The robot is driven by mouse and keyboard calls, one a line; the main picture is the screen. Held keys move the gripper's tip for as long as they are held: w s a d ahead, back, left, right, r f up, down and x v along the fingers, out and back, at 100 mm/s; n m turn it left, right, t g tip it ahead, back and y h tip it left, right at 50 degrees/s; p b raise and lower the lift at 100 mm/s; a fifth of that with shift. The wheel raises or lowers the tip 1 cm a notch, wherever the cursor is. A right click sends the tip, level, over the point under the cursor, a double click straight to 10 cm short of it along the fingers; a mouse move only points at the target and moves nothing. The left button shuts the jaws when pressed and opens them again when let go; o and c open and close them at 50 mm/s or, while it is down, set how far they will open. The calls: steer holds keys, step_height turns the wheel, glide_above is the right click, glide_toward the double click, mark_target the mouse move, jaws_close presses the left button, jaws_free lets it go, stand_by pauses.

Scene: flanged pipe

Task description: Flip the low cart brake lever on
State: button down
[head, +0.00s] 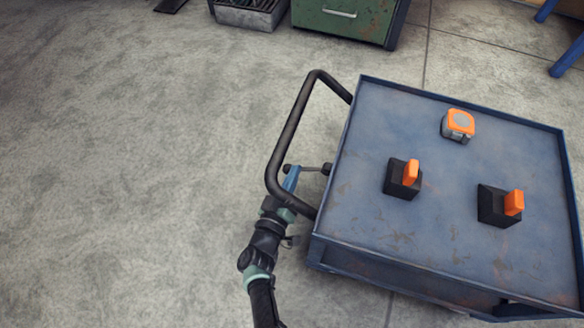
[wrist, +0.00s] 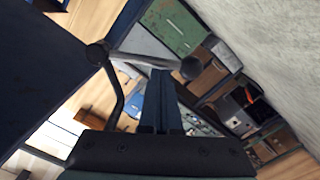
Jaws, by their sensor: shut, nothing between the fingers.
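The low brake lever (head: 312,169) sits beside the left side of the blue cart (head: 385,120), below its black push handle (head: 292,130). It is a thin dark rod with a round knob at its outer end, and it also shows in the wrist view (wrist: 145,60). My gripper (head: 292,177) is shut and empty, with its blue fingers at the outer end of the lever. In the wrist view, my gripper's fingertips (wrist: 161,75) lie close to the rod, near the knob. I cannot tell whether they touch it.
On the cart top stand two black bases with orange levers, a left one (head: 400,181) and a right one (head: 495,207), and an orange-and-grey block (head: 458,125). A green cabinet (head: 345,18) and a grey crate (head: 248,15) stand at the back. The floor at left is clear.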

steer(key=shift+s+d+f+n, duration=0.1)
steer(key=shift+d+f+n, duration=0.1)
steer(key=shift+f, duration=0.2)
steer(key=shift+d+f+n, duration=0.15)
steer(key=shift+f+n, duration=0.05)
steer(key=shift+f, duration=0.15)
steer(key=shift+r, duration=0.1)
